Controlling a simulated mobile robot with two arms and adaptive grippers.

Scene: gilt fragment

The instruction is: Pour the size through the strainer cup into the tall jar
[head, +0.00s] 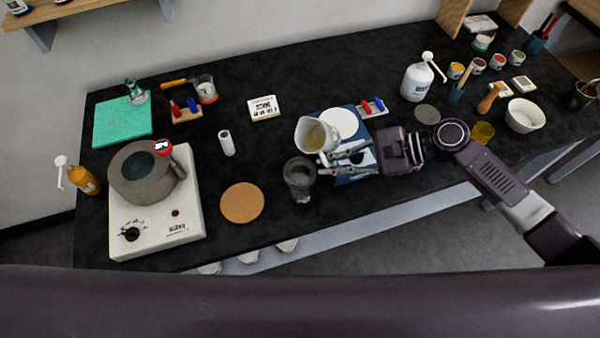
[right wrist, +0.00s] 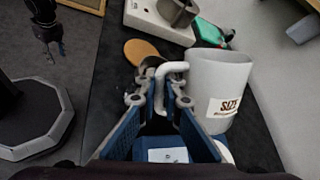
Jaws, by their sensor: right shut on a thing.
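The pale jug (head: 311,136) holds amber liquid. In the right wrist view the jug (right wrist: 217,85) carries a label reading SIZE. My right gripper (head: 334,157) is shut on the jug's handle; the right wrist view shows its fingertips (right wrist: 160,101) at the handle. The dark strainer cup (head: 299,172) sits at the top of the clear tall jar (head: 302,196), near the table's front edge. No stream of liquid shows. My left gripper does not show in the head view.
A cork disc (head: 242,203) lies left of the jar. A hot plate (head: 165,238) with a grey pot (head: 140,190) stands further left. A blue tray (head: 345,180) lies under my right gripper. A white tube (head: 226,143) stands behind the cork disc.

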